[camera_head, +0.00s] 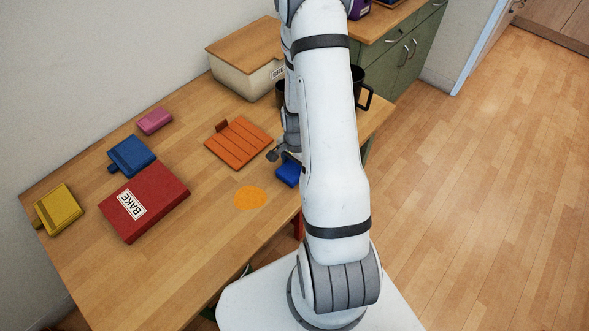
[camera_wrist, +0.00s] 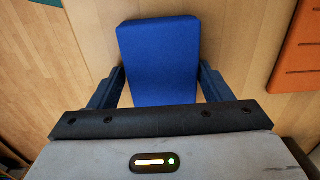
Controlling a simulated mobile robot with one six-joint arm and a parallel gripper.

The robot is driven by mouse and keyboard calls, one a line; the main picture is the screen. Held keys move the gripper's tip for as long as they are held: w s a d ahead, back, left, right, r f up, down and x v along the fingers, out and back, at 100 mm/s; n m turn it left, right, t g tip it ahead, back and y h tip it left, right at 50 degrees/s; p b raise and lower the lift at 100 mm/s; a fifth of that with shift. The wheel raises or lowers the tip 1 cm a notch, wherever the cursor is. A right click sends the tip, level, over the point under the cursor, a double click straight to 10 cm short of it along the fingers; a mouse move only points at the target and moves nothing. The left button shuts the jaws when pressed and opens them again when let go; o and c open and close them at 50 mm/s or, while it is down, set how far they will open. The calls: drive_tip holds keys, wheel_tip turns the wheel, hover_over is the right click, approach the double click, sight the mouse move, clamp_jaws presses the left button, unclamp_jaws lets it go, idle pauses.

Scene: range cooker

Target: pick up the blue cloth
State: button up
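The blue cloth (camera_head: 287,175) is a small, thick folded block on the wooden table, near its right edge and partly hidden by my arm. In the wrist view the blue cloth (camera_wrist: 158,50) lies between the two fingers of my gripper (camera_wrist: 161,68). The fingers are wide apart, one on each side of the cloth's near part. Their tips are close to its sides; I cannot tell whether they touch it. In the head view my gripper (camera_head: 279,154) is at the cloth, mostly behind my arm.
An orange slatted board (camera_head: 238,142) lies left of the cloth, and a flat orange disc (camera_head: 250,198) lies nearby. A red BAKE book (camera_head: 144,201), a blue item (camera_head: 131,155), a yellow item (camera_head: 59,209) and a pink block (camera_head: 154,121) are farther left. A bread box (camera_head: 246,60) stands behind.

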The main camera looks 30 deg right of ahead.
drive_tip(key=c, duration=0.6)
drive_tip(key=shift+r, duration=0.1)
drive_tip(key=shift+c, duration=0.2)
wheel_tip(320, 180, up, 10)
drive_tip(key=shift+b, duration=0.35)
